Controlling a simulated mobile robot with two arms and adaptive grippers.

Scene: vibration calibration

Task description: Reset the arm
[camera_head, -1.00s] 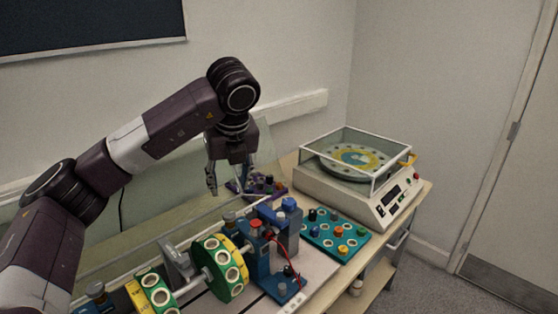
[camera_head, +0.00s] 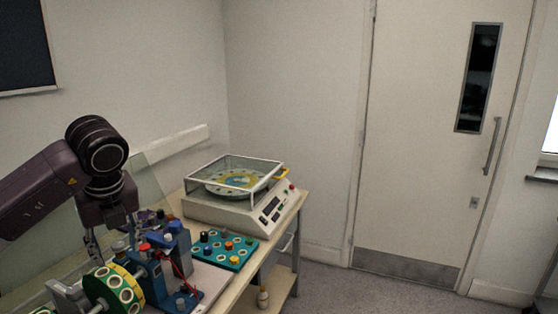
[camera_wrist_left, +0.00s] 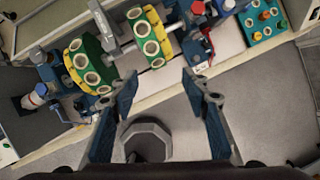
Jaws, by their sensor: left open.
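My left arm comes in from the left in the head view. Its left gripper (camera_head: 105,243) hangs downward beyond the test rig, with its fingers partly hidden. In the left wrist view the two blue-grey fingers (camera_wrist_left: 160,84) are spread wide with nothing between them. The rig's green and yellow disc with pale round holes (camera_head: 112,288) shows beside a blue stand (camera_head: 152,272). Two such discs (camera_wrist_left: 91,66) on a shaft show in the wrist view. My right gripper is in neither view.
A balancing machine with a clear cover (camera_head: 240,212) stands at the table's far right corner. A teal board with coloured knobs (camera_head: 224,250) lies before it. A bottle (camera_head: 263,298) stands on the lower shelf. A door (camera_head: 430,150) and free floor (camera_head: 365,290) are to the right.

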